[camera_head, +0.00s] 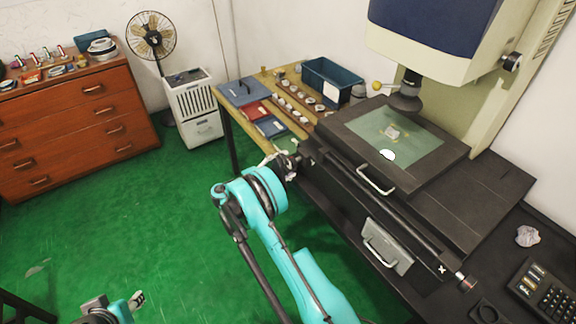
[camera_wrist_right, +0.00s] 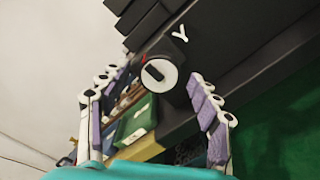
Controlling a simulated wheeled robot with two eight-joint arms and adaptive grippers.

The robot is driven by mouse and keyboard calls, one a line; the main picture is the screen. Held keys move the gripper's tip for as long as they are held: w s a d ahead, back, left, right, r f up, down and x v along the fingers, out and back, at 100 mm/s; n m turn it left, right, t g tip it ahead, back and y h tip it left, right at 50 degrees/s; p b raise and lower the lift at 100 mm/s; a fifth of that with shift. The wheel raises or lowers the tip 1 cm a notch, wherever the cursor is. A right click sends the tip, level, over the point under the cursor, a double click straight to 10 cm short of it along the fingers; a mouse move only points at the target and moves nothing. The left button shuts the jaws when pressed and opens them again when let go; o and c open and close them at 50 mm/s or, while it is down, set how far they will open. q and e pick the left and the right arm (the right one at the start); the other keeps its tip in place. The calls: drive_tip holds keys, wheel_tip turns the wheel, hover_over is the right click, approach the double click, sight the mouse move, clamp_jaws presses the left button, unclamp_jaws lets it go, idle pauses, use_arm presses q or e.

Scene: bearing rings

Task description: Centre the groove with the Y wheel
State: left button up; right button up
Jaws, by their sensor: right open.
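The Y wheel (camera_wrist_right: 160,74) shows in the right wrist view as a dark knob with a white face and black slot, below a white letter Y. My right gripper (camera_head: 287,164) is open at the near left end of the measuring machine's stage. In the wrist view its purple-padded fingers stand either side of the wheel, apparently not gripping it. A small pale part (camera_head: 392,132) lies on the green glass stage (camera_head: 421,148) below the lens (camera_head: 405,97); its groove is too small to make out. My left gripper (camera_head: 132,303) is low at the left, its jaws unclear.
Another wheel (camera_head: 465,282) sits at the machine's right end beside a white X. A wooden bench (camera_head: 232,112) with several rings, trays and a blue bin (camera_head: 332,79) stands behind my right gripper. A keypad (camera_head: 543,290) lies at the right. Green floor is clear at the left.

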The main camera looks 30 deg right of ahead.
drive_tip(key=shift+d, duration=1)
drive_tip(key=c, duration=1.2)
drive_tip(key=shift+o, duration=0.2)
drive_tip(key=m, duration=0.5)
drive_tip(key=shift+m, duration=0.4)
drive_tip(key=o, duration=1.2)
drive_tip(key=shift+w, duration=0.1)
drive_tip(key=shift+c, duration=0.2)
drive_tip(key=shift+r, duration=0.1)
drive_tip(key=s+a, duration=0.1)
drive_tip(key=a, duration=1.1)
